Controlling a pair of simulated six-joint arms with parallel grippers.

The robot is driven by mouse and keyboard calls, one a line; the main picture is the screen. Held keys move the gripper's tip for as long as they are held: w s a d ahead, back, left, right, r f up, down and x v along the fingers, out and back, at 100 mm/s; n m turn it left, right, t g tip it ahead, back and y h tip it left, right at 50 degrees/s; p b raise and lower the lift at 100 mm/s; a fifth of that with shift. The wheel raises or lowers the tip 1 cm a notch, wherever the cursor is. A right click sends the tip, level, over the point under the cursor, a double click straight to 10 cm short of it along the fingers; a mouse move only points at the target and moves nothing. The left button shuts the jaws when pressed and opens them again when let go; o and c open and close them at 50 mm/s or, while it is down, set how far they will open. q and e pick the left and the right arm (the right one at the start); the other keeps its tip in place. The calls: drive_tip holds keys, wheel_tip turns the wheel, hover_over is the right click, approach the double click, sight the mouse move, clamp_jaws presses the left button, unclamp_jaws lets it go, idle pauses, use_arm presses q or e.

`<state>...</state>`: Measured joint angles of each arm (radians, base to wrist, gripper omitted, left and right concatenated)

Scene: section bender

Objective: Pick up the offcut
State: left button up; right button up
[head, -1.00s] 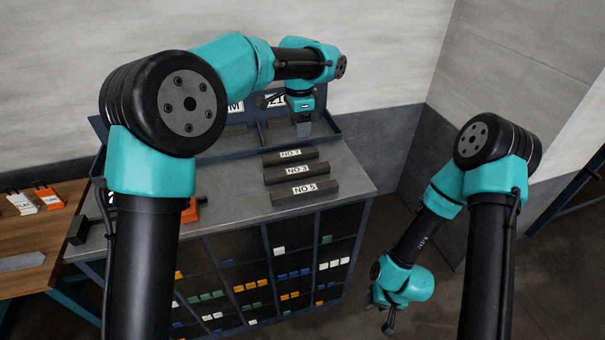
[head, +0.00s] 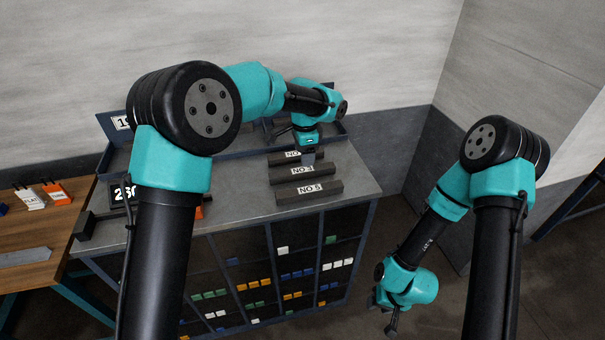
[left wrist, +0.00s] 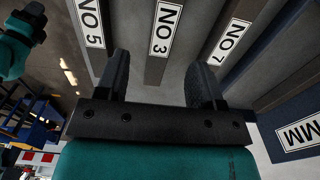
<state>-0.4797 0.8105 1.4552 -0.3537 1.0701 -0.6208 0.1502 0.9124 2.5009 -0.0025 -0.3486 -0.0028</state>
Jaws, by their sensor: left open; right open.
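No piece in view is marked as the offcut, so I cannot tell which it is. Three dark bars lie side by side on the grey bench top: NO 7 (head: 277,161), NO 3 (head: 280,178) and NO 5 (head: 332,189). My left gripper (head: 308,156) is open and empty above the NO 7 and NO 3 bars, partly covering the NO 7 label. In the left wrist view its fingers (left wrist: 160,78) point at the bars, with the NO 3 bar (left wrist: 163,65) between them. My right gripper (head: 384,314) hangs low right of the bench, clear of everything.
Below are compartments with several coloured blocks. A wooden table (head: 50,238) at left holds a flat grey piece (head: 25,257) and white and orange tags. The bench top right of the bars is clear.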

sight(303, 170)
use_arm(q)
drive_tip(key=shift+f, duration=1.15)
drive_tip(key=shift+f, duration=0.1)
drive_tip(key=shift+a+f, duration=0.2)
drive_tip(key=shift+f, duration=1.05)
drive_tip(key=shift+a+f, duration=0.15)
drive_tip(key=shift+f, duration=1.1)
drive_tip(key=shift+c, duration=0.4)
drive_tip(key=shift+w, duration=0.1)
clamp_jaws()
